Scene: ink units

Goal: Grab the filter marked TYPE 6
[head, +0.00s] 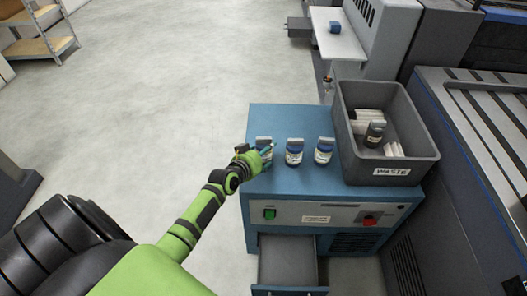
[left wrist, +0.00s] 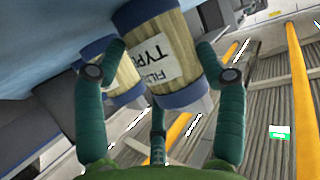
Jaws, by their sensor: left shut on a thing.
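My left gripper (head: 262,158) is at the leftmost filter (head: 263,142) on the blue cabinet top and hides much of it. In the left wrist view, the gripper (left wrist: 155,62) is shut on this filter (left wrist: 158,30), with fingers on both sides of its pleated tan body. It has dark blue end caps and a white label reading "FIL" and "TYP"; the number cannot be read. Another filter (left wrist: 128,76) shows behind it. Two more filters, one in the middle (head: 294,151) and one at right (head: 323,150), stand on the cabinet. My right gripper is not in view.
The blue cabinet (head: 285,190) has an open drawer (head: 287,262) in front. Grey machines stand to the right.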

